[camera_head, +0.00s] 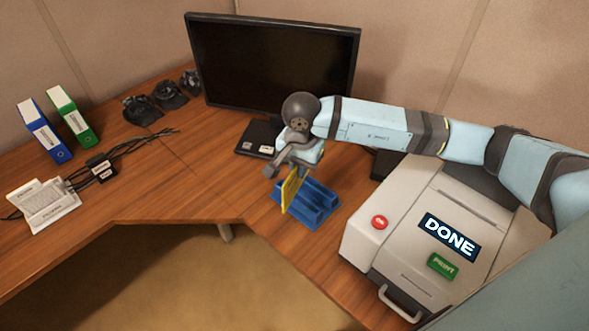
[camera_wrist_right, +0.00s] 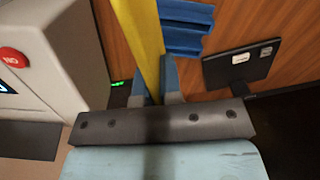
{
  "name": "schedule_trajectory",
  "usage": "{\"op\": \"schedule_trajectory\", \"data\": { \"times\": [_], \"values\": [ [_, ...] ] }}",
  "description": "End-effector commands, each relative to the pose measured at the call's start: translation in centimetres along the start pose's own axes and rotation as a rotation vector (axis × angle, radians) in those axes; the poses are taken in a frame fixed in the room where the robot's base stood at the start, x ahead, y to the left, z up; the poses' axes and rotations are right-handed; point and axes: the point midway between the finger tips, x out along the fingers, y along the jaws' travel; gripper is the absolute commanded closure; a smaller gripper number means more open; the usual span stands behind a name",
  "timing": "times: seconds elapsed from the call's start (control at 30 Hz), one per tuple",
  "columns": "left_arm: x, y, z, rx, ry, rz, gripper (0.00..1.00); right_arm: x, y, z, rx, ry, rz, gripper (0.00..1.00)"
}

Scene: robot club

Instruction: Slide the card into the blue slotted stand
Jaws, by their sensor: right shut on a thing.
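A yellow card (camera_head: 291,190) is held on edge in my right gripper (camera_head: 290,166), at the left part of the blue slotted stand (camera_head: 316,204). The stand sits on the desk, left of the printer. In the right wrist view the card (camera_wrist_right: 139,40) runs up from between the fingertips (camera_wrist_right: 154,92), and part of the blue stand (camera_wrist_right: 186,28) shows right beside it. My right gripper is shut on the card. I cannot tell whether the card's lower edge is inside a slot. My left gripper is not in view.
A printer (camera_head: 384,226) with a DONE screen stands right of the stand. A monitor (camera_head: 275,62) is behind.

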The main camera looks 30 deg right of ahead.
Motion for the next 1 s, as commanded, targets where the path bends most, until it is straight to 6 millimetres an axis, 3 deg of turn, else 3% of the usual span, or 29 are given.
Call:
{"op": "schedule_trajectory", "data": {
  "times": [0.3, 0.53, 0.73, 1.0],
  "values": [
    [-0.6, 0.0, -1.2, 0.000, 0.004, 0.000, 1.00, 3.7, -1.2, -2.8, 0.966, 0.000, 0.003, 1.00],
    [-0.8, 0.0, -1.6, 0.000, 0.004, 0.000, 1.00, 6.3, -1.4, -4.4, 1.562, 0.009, 0.008, 1.00],
    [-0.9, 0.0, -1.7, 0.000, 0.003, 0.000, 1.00, 7.5, -1.4, -5.1, 1.833, 0.016, 0.010, 1.00],
    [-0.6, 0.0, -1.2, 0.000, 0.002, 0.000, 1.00, 8.6, -1.3, -5.2, 1.887, 0.019, 0.009, 1.00]
  ]
}}
